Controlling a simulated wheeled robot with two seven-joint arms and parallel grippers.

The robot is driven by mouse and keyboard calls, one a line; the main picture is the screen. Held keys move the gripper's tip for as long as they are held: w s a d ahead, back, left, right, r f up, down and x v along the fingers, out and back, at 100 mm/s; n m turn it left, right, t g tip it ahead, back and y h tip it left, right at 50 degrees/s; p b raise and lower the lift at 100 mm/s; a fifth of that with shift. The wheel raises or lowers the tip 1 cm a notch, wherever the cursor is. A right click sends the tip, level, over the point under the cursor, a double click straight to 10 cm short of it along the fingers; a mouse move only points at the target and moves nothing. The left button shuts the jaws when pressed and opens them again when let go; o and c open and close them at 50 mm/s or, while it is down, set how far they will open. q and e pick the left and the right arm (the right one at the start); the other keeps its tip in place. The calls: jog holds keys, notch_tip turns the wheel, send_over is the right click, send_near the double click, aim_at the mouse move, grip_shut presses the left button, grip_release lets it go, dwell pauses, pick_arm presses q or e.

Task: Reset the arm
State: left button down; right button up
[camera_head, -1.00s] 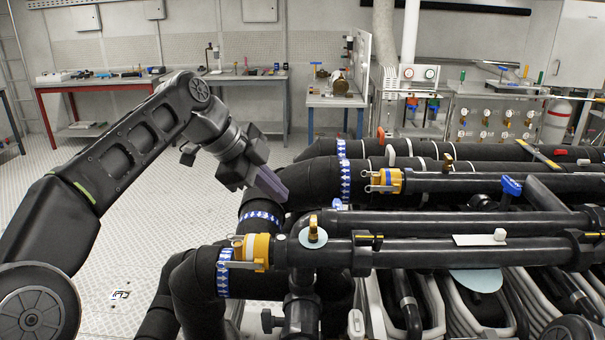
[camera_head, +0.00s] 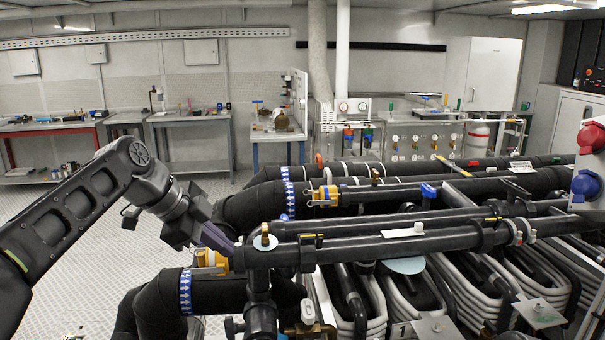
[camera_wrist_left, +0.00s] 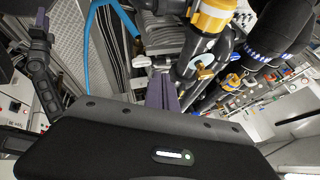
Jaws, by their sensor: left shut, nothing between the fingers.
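My left arm comes in from the left in the head view. Its gripper (camera_head: 219,241) points down and to the right, with its purple-grey fingers together and nothing between them. In the picture the fingertips lie just left of the front black pipe and above a yellow pipe collar (camera_head: 208,262); I cannot tell whether they touch. In the left wrist view the shut fingers (camera_wrist_left: 162,92) stick out past the dark gripper body, with the yellow collar (camera_wrist_left: 212,16) above right.
Thick black pipes (camera_head: 400,195) with blue valve handles fill the middle and right. Coiled white hoses (camera_head: 470,290) lie below them. A red and a blue knob (camera_head: 586,183) stand at the right edge. Workbenches (camera_head: 190,118) line the back wall. Open floor (camera_head: 110,270) is at the left.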

pick_arm(q)
jog(key=w+d+f+n+g, duration=0.1)
jog(key=d+f+n, duration=0.15)
jog(key=f, duration=0.85)
jog(key=w+d+f+n, duration=0.1)
jog(key=f+n, duration=0.2)
jog(key=f, duration=0.8)
jog(key=s+d+f+n+g+y, duration=0.1)
jog(key=s+d+f+n, duration=0.2)
jog(key=f, duration=0.6)
jog(key=s+f+n, duration=0.2)
jog(key=s+f, duration=0.2)
jog(key=f, duration=0.5)
jog(key=s+d+f+n+g, duration=0.1)
jog(key=s+f+n, duration=0.4)
jog(key=s, duration=0.8)
jog(key=s+f+n+g, duration=0.1)
jog(key=s+f+n, duration=0.3)
jog(key=s+f, duration=0.7)
jog(key=s, duration=0.3)
jog(key=shift+s+d+n+y, duration=0.15)
jog(key=shift+d+n+y, duration=0.15)
jog(key=shift+d+n, duration=0.05)
